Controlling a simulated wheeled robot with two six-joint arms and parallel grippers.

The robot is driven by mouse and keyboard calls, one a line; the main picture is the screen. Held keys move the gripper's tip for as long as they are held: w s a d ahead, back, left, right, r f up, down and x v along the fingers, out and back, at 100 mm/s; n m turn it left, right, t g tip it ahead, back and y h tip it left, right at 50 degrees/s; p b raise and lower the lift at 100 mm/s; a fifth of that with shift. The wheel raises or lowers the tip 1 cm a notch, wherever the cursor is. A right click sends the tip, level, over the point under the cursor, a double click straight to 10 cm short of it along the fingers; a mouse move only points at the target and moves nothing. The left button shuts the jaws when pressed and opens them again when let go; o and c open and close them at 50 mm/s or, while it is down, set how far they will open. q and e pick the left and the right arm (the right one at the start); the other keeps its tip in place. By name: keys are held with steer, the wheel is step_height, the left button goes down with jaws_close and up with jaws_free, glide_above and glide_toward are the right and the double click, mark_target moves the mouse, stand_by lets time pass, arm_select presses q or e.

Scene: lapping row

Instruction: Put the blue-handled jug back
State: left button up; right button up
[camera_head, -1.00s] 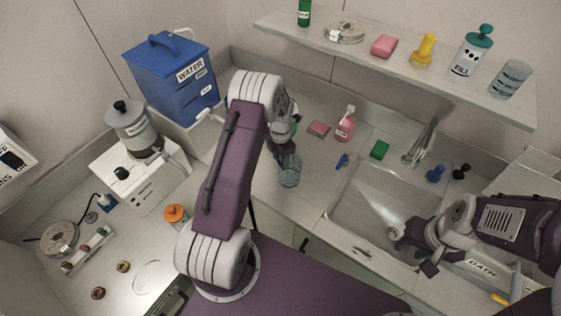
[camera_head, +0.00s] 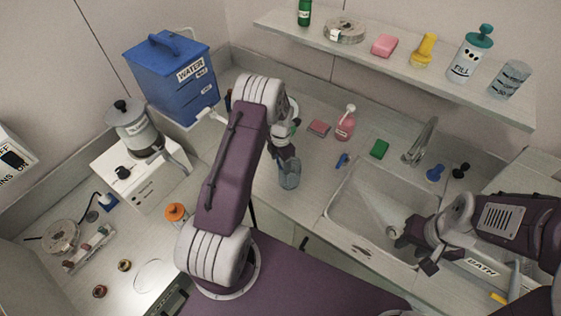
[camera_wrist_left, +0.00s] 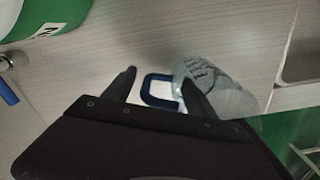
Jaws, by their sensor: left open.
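The jug (camera_head: 290,175) is a clear grey vessel on the counter left of the sink. Its handle is hidden in the head view. In the left wrist view the jug (camera_wrist_left: 222,90) is right of centre, and its blue handle (camera_wrist_left: 160,91) shows as a square loop. My left gripper (camera_wrist_left: 156,78) is open, with the handle between its fingers and the right finger overlapping the jug's side.
The sink (camera_head: 345,215) lies right of the jug. A pink spray bottle (camera_head: 345,125), a pink block (camera_head: 318,128) and a green block (camera_head: 379,149) stand behind. A wall shelf (camera_head: 400,66) holds several items, including a clear ribbed cup (camera_head: 509,80). A blue water container (camera_head: 172,80) stands back left.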

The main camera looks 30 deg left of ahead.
arm_select(q)
step_height(320, 180, up, 12)
steer(key=shift+r+b, duration=0.1)
steer(key=shift+b, duration=0.7)
steer(key=s+d+r+m, duration=0.2)
steer(key=s+d+m, duration=0.2)
steer(key=s+m, duration=0.5)
steer(key=s+d+r+m+t, duration=0.1)
steer(key=s+d+m, duration=0.4)
steer(key=m, duration=1.5)
steer(key=s+r, duration=0.1)
steer(key=s, duration=0.4)
steer(key=shift+s+m, duration=0.25)
steer(key=shift+m, duration=0.05)
